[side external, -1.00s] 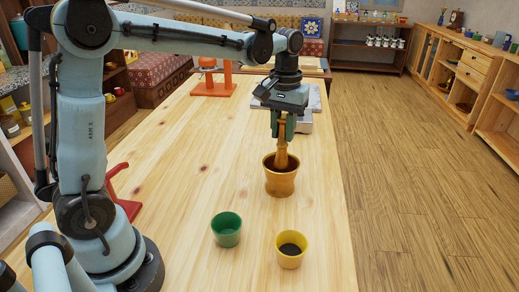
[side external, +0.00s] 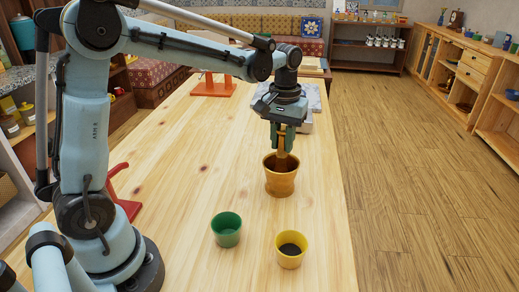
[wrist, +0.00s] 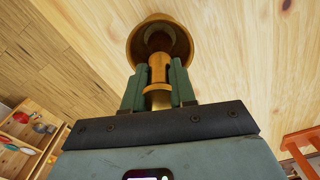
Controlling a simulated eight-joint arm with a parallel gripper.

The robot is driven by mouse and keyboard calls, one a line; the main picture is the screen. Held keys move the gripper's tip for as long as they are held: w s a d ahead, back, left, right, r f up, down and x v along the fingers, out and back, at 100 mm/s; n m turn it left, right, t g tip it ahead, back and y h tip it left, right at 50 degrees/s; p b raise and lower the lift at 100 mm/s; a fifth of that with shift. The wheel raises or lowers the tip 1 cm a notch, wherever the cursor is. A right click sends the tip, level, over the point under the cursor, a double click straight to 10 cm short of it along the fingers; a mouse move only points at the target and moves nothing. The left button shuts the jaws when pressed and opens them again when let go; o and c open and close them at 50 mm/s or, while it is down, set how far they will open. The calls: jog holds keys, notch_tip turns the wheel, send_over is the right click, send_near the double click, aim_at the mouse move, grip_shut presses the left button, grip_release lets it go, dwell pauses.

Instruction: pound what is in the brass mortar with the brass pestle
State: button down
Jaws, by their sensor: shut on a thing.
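The brass mortar (side external: 280,182) stands upright on the wooden table, to the right of my arm. My gripper (side external: 282,143) is above it, shut on the brass pestle (side external: 283,160). The pestle points down, and its lower end is inside the mortar, hidden by the rim. In the wrist view the green fingers of my gripper (wrist: 158,92) hold the pestle (wrist: 158,68) from both sides, with the mortar (wrist: 150,40) beyond. The mortar's inside is dark, and I cannot tell what lies in it or whether the pestle touches the bottom.
A green cup (side external: 226,229) and a yellow cup (side external: 291,249) with dark contents stand on the table in front of the mortar. A grey slab (side external: 312,98) lies behind my gripper. Red-orange stands are at the back and left. The table's right edge is close to the mortar.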

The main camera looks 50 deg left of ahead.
jog(key=shift+f, duration=1.05)
jog(key=shift+r, duration=1.55)
jog(key=shift+f, duration=0.1)
dwell(1.4)
dwell(1.5)
